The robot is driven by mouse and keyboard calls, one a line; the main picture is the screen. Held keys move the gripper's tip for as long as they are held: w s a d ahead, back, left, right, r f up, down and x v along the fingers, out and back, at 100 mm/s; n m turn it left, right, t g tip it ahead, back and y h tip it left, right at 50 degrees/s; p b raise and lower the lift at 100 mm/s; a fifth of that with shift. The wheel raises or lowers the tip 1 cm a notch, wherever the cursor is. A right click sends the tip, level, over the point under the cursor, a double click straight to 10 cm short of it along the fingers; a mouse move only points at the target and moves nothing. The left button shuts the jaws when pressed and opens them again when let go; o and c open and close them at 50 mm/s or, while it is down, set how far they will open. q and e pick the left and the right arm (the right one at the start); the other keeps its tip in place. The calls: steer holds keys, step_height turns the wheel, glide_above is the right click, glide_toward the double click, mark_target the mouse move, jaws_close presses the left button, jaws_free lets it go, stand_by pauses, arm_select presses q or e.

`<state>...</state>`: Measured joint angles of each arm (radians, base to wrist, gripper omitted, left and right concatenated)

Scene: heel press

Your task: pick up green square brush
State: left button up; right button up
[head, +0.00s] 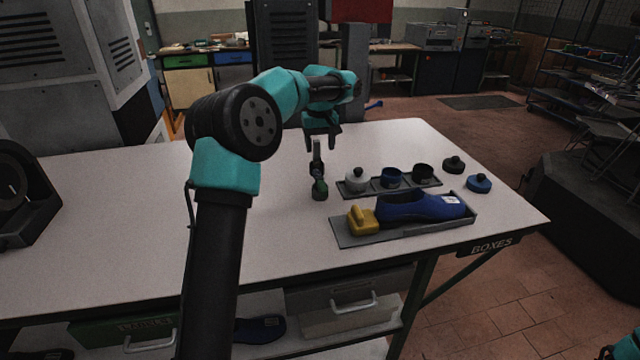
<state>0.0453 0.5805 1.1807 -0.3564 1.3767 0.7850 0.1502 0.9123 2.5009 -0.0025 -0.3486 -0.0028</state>
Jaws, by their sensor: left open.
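The green brush (320,188) stands on the white table, left of the small dark tray. A dark upright part, probably its handle, rises above the green part; its square shape is too small to make out. My left gripper (322,143) is open and empty, pointing down. In the picture its fingers are just above and around the top of the dark upright part; I cannot tell whether they touch it. My right gripper is not in view.
A small tray (407,187) holds white, blue and black pots. Two loose lids lie to its right. The table (285,240) is clear in front of the green brush.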

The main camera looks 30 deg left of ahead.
arm_select(q)
glide_above(320, 180)
step_height(320, 180, down, 8)
steer(key=shift+f, duration=0.1)
stand_by(0.4)
steer(key=shift+f, duration=2.5)
steer(key=shift+c, duration=0.4)
steer(key=c, duration=1)
steer(key=shift+r, duration=0.1)
